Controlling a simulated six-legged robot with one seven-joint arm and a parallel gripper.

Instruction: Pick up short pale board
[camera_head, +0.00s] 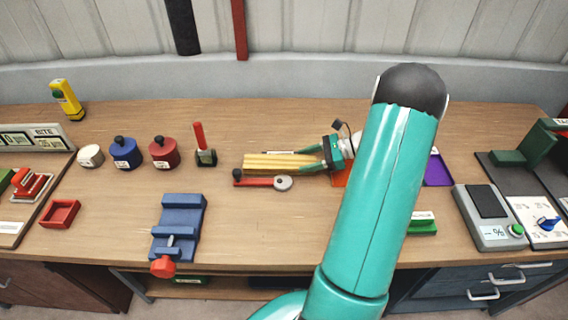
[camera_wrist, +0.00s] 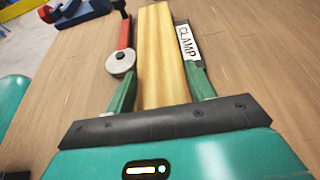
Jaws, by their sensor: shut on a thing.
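The short pale board (camera_head: 278,162) is a yellowish wooden length with lines along its grain, lying on or just above the bench near its middle. It also shows in the wrist view (camera_wrist: 162,50), running away from my gripper between the two fingers. My gripper (camera_head: 318,160) comes in from the right and is shut on the board's near end, with green fingers on either side in the wrist view (camera_wrist: 160,78). Whether the board touches the bench is hard to tell. My teal arm hides part of the bench to the right.
A red tool with a grey disc (camera_head: 265,182) lies close beside the board. A strip labelled CLAMP (camera_wrist: 187,42) lies along its other side. A blue vice (camera_head: 178,225) stands front left, and several weights and a red-handled tool (camera_head: 203,145) stand behind. Bare wood lies between.

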